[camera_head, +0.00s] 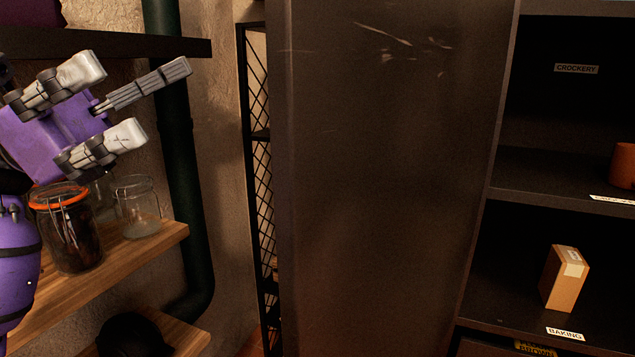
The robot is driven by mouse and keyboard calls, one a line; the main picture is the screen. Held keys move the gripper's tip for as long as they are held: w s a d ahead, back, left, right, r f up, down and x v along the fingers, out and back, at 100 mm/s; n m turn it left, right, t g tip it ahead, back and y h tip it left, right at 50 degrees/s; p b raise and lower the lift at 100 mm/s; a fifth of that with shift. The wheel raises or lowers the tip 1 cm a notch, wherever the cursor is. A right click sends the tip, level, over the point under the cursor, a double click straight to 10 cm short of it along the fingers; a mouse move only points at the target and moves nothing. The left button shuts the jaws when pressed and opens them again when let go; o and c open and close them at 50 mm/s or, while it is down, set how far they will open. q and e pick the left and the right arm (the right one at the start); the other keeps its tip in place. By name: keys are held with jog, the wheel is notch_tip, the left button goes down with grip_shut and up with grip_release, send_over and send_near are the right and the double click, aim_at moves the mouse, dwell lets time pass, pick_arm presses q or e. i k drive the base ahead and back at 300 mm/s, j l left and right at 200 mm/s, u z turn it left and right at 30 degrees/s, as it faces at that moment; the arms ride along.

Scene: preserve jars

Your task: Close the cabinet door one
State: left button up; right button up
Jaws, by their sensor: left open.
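A tall dark brown panel (385,180) with pale scratches near its top fills the middle of the head view. It stands beside the open cabinet shelves (540,180) on the right; I cannot tell whether it is a swung-out door or a side wall. A narrow black-framed mesh panel (262,180) shows along its left edge, partly hidden by it. No label marks door one. My purple left gripper (145,100) is at the upper left with its fingers spread, empty, pointing right and apart from the panel. My right gripper is not in view.
Below my left gripper, a wooden shelf (150,249) holds a dark-filled jar (72,235) and a clear jar (140,212). A dark green pipe (182,170) runs up the wall. A carton (565,278) and an orange-brown pot (623,166) stand in the cabinet.

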aim_at(383, 114)
jog(key=k+l, duration=0.2)
jog(key=k, duration=0.25)
jog(key=k+l, duration=0.2)
jog(key=k, duration=0.25)
jog(key=k+l, duration=0.2)
jog(key=k, duration=0.25)
jog(key=k+l, duration=0.2)
jog(key=k, duration=0.2)
